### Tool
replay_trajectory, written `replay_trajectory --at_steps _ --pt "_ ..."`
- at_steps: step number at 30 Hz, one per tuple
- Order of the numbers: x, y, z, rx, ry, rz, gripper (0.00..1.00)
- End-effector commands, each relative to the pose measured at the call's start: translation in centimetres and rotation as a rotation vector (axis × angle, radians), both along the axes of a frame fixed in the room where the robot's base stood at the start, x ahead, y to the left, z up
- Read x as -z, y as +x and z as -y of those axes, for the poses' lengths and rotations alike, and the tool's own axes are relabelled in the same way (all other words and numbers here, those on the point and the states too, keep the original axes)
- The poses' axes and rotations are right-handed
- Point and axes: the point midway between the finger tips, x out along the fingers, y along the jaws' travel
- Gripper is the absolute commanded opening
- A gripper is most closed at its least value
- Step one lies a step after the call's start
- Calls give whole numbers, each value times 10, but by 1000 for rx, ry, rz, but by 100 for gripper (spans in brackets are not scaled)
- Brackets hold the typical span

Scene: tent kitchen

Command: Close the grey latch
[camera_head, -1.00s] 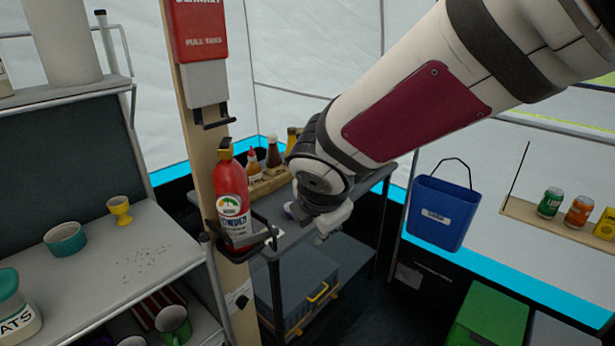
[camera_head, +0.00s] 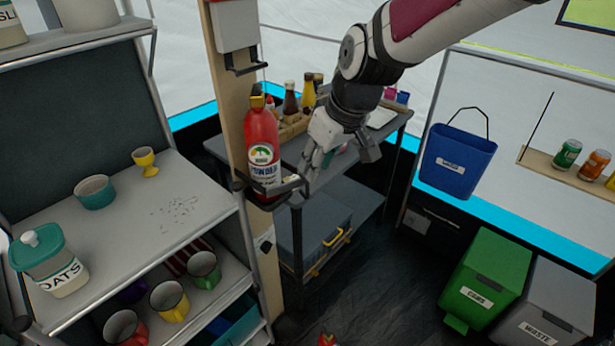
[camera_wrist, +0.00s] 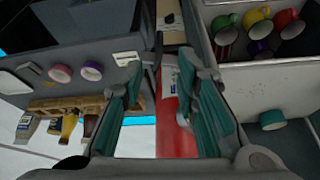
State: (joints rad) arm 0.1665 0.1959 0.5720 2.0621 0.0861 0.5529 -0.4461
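A red extinguisher bottle (camera_head: 262,140) stands upright in a dark bracket on the wooden post (camera_head: 226,90). The bracket's dark grey arm (camera_head: 283,188) juts out at the bottle's lower right; it looks like the grey latch, but I cannot make out its catch. My gripper (camera_head: 311,172) points down just right of the bottle, close to the arm's outer end. In the wrist view my gripper (camera_wrist: 163,110) has its teal-padded fingers spread, and the red bottle shows between them. I cannot tell whether either finger touches the arm.
Behind my gripper is a grey cart (camera_head: 350,160) with sauce bottles and a grey toolbox (camera_head: 318,235) below. A shelf unit (camera_head: 130,225) with cups stands left. A blue bin (camera_head: 455,165) hangs right. The floor (camera_head: 375,290) ahead is mostly clear.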

Motion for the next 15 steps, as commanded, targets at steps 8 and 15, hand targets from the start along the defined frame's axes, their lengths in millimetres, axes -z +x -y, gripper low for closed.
replay_trajectory --at_steps 8,15 --pt "53 15 -15 -4 -1 -3 28" --pt "78 23 -23 -2 0 0 28"
